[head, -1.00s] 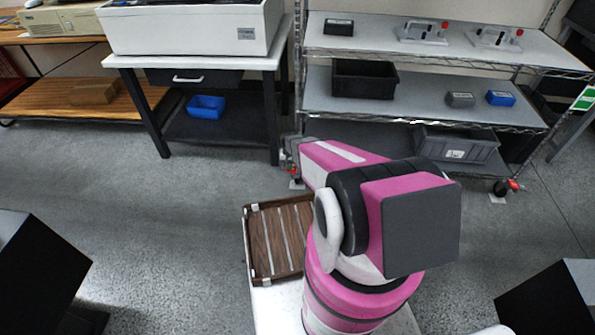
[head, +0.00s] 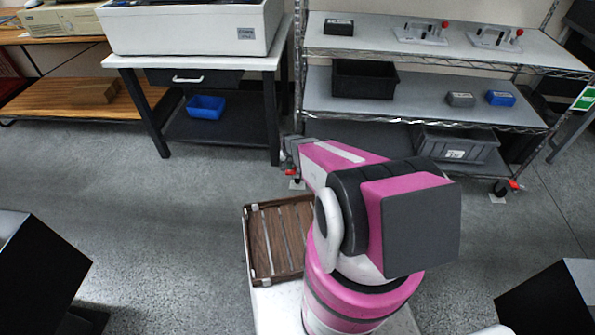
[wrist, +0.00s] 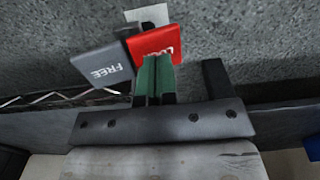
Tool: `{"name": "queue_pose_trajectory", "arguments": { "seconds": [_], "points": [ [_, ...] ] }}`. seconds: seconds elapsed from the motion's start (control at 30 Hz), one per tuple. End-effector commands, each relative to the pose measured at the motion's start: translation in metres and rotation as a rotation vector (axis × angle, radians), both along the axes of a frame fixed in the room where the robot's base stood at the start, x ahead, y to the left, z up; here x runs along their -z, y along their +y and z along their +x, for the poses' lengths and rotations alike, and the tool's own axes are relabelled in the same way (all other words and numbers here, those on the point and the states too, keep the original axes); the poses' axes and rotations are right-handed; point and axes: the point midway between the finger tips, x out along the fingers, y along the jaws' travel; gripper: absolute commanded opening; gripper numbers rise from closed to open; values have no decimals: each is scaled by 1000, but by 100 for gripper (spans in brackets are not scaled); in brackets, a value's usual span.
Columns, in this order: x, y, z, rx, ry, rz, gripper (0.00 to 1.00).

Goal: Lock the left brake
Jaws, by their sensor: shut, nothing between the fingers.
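The left brake is on the left caster of the wire shelf. Its red pedal (wrist: 157,43), with lettering partly hidden by my fingers, shows in the wrist view beside a grey pedal marked FREE (wrist: 103,65). In the head view a bit of the red (head: 294,171) shows just below my arm's end. My gripper (wrist: 154,66) is shut and empty, its green fingertips overlapping the lower edge of the red pedal. I cannot tell whether they touch it. In the head view my wrist hides most of the caster.
The wire shelf (head: 425,118) carries bins and fixtures. Its right caster has a red brake pedal (head: 514,185). A white-topped bench (head: 197,61) stands to the left, with a blue bin (head: 206,107) below. A brown slatted tray (head: 249,238) is close to my arm. Open floor lies left.

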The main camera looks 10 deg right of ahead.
Motion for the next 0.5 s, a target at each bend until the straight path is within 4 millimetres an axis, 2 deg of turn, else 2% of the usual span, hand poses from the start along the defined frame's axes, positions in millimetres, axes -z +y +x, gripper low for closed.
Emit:
{"name": "queue_pose_trajectory", "arguments": {
  "seconds": [0.5],
  "points": [
    [-37, 0, -1, 0, 0, 0, 0]
  ]
}}
